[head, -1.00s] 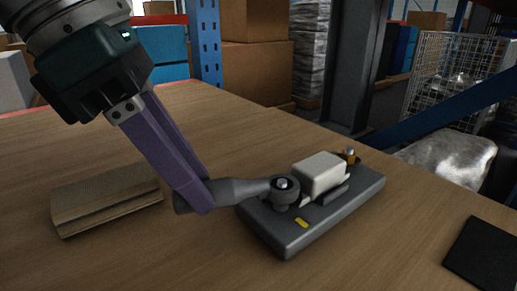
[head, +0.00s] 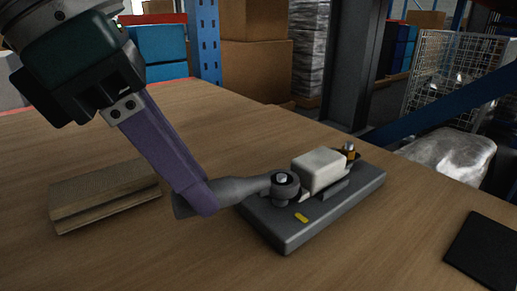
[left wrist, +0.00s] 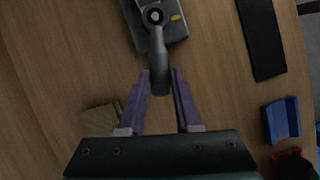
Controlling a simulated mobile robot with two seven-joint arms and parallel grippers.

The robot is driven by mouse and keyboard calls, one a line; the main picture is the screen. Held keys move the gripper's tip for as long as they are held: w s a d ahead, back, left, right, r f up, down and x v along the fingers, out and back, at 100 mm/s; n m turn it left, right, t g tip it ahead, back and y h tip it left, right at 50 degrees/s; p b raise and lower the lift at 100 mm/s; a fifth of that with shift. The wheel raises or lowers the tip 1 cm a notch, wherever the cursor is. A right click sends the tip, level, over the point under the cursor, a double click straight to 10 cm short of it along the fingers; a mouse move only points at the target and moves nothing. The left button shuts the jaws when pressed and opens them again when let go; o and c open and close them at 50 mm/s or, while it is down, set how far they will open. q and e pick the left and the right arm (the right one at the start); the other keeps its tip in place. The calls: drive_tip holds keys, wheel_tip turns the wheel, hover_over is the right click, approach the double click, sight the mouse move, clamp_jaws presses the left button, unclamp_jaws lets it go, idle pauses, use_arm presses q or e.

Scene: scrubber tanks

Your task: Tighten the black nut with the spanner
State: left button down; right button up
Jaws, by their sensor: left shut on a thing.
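The grey spanner (head: 235,191) has its ring end at the bolt on the near-left part of the dark grey base plate (head: 300,232). A pale bolt tip shows in the ring, with a dark rim around it that looks like the black nut (head: 283,181); how the ring sits on the nut is hard to tell. My left gripper (head: 201,203), with purple fingers, is shut on the spanner's handle end. In the left wrist view the spanner (left wrist: 158,48) runs from between the fingertips (left wrist: 159,80) up to the bolt. My right gripper is not in view.
On the plate are a white block (head: 320,170), a yellow mark (head: 301,217) and a second bolt with a brass-coloured part (head: 349,150). A wooden block (head: 105,192) lies left of the gripper. A black mat (head: 485,253) lies right. Bare tabletop lies around the plate.

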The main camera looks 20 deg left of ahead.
use_arm(q)
drive_tip(key=shift+r, duration=0.1)
drive_tip(key=shift+r+p, duration=0.5)
drive_tip(key=shift+r, duration=0.25)
drive_tip(key=shift+r, duration=0.1)
drive_tip(key=shift+r+p, duration=0.5)
drive_tip(key=shift+r, duration=0.2)
drive_tip(key=c, duration=1.2)
unclamp_jaws()
clamp_jaws()
